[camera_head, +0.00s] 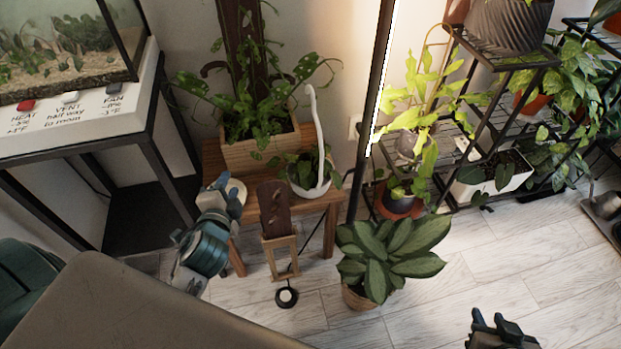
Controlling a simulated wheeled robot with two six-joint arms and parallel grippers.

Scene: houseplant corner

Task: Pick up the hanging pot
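The hanging pot (303,189) is a small white pot with a tall white hooked hanger (316,125) rising from it. A leafy green plant grows in it. It sits at the front right of a wooden bench (322,203). My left arm comes in from the left, and its gripper end (228,191) is left of the pot and apart from it. Its fingers do not show clearly. My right gripper (490,328) is at the bottom edge, far from the pot. Its two dark fingers are apart with nothing between them.
A wooden planter (262,150) stands behind the pot on the bench. A dark upright pole (368,110) is just right of it. A narrow wooden stand (281,255) and a basket plant (360,297) are in front. Metal shelves (470,185) stand right.

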